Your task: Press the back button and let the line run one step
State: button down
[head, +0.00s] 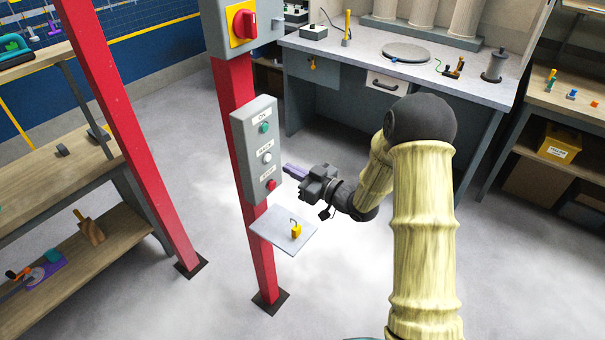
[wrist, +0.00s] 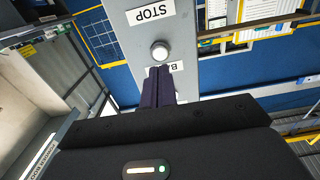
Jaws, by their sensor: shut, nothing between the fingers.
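A grey button box (head: 257,150) is mounted on a red post. It carries a green button (head: 264,127) under "ON", a white back button (head: 267,157) under "BACK", and a red stop button (head: 271,184) below. My gripper (head: 288,168) is shut and empty, its purple fingers pointing at the box from the right. In the wrist view the box is upside down. The white back button (wrist: 160,52) lies just beyond my fingertips (wrist: 160,72), which partly cover the "BACK" label. I see no contact with the button; the exact gap cannot be told.
A red rotary switch (head: 244,25) on a yellow plate is above the box. A small shelf (head: 270,233) with a yellow padlock (head: 296,231) juts out below my gripper. A workbench (head: 400,62) stands behind, and another red post (head: 135,130) at left.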

aim_at(269, 159)
jog(key=shift+x, duration=2.35)
